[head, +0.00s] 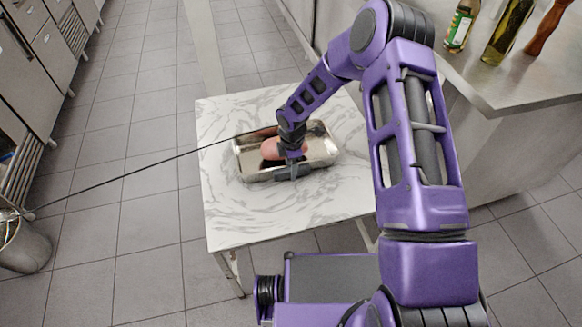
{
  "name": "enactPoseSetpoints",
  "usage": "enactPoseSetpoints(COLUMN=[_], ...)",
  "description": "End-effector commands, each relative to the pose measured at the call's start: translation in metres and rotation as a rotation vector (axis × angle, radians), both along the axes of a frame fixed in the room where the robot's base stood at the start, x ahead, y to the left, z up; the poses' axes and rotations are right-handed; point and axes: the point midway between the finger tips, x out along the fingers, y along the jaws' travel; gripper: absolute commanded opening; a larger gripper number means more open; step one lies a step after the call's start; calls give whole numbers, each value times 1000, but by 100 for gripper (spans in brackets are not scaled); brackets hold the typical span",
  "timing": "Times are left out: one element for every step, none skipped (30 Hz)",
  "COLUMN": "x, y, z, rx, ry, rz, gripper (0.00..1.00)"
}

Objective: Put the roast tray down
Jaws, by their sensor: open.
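The roast tray (246,176) is a shallow silver metal pan with a pinkish roast (270,149) in it. The wrist hides part of the roast and of the tray's inside. Whether the fingers touch the rim cannot be told.
A steel counter (480,90) at the right carries a green-labelled bottle (461,26), an oil bottle (507,32) and a wooden mill (546,28). A metal bin (24,246) stands at the left. The table's left and front parts are clear.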

Motion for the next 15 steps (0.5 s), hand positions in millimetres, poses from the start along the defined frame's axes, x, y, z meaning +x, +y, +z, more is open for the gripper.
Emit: enactPoseSetpoints(x=[1, 1, 0, -1, -1, -1, -2, -3, -3, -3, -4, -5, -5, -5, -6], y=[0, -1, -1, -1, -1, -1, -1, -2, -2, -1, -2, -2, -2, -2, -2], z=[11, 16, 25, 31, 38, 48, 54, 61, 69, 75, 81, 88, 92, 97, 101], rx=[1, 1, 0, 0, 0, 0, 0, 0, 0, 0, 0, 0, 0, 0, 1], ry=[-4, -4, -4, -4, -5, -5, -4, -4, -4, -5, -4, -2, -3, -3, -2], rz=[-1, -1, 0, 1, 1, 0, -1, -1, -1, 0, 0, 0, 0, 0, 0], gripper=[62, 62, 62, 62, 62, 62, 62, 62, 62, 62, 62, 62, 62, 62, 62])
